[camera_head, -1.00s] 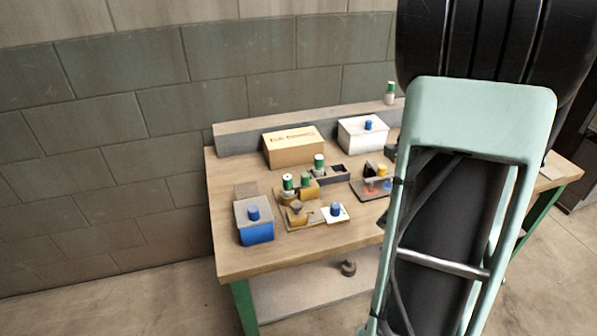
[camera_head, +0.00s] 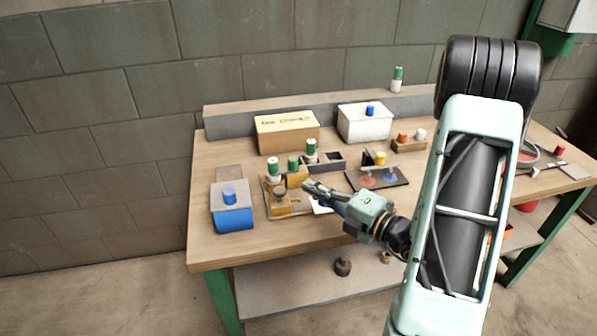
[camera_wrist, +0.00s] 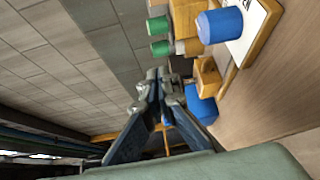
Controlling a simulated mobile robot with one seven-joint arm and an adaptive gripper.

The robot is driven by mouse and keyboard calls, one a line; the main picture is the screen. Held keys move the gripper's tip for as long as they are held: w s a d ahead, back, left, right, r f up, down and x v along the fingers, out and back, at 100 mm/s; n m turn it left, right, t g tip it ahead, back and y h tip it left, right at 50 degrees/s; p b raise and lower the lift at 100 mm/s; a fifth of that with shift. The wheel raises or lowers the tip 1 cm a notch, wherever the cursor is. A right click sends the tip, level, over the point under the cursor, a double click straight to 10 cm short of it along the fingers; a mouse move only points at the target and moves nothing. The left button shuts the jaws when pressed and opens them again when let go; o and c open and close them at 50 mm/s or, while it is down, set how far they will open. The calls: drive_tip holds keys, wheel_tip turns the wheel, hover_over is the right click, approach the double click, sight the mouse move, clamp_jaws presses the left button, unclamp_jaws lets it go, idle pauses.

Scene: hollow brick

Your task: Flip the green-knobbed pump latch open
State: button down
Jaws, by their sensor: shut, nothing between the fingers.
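Several green knobs stand on the bench in the head view. Two are close together at the yellow-brown fixture (camera_head: 290,205): a left green knob (camera_head: 273,165) and a right green knob (camera_head: 293,163). Another green knob (camera_head: 311,147) stands behind them. I cannot tell which one belongs to the pump latch. My gripper (camera_head: 308,187) is shut and empty, just right of the fixture. The wrist view shows the shut fingertips (camera_wrist: 156,78) with two green knobs beyond them, an upper one (camera_wrist: 157,25) and a lower one (camera_wrist: 160,47), apart from the fingers.
A blue box (camera_head: 233,212) is at the left front. A cardboard box (camera_head: 287,132) and white box (camera_head: 364,123) stand behind. A dark board (camera_head: 398,176) lies to the right.

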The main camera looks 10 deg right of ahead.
sight(296, 162)
drive_tip(key=shift+w+d+m+t+h, duration=0.2)
drive_tip(key=shift+d+m+t, duration=0.1)
drive_tip(key=shift+d+m, duration=0.1)
drive_tip(key=shift+w+d+m+t+h, duration=0.2)
drive_tip(key=shift+d+m+t, duration=0.1)
drive_tip(key=shift+d+m, duration=0.1)
drive_tip(key=shift+a, duration=0.1)
drive_tip(key=b+x, duration=0.1)
drive_tip(key=x, duration=0.9)
drive_tip(key=shift+s, duration=0.1)
drive_tip(key=shift+d+p, duration=0.35)
drive_tip(key=shift+d, duration=1.2)
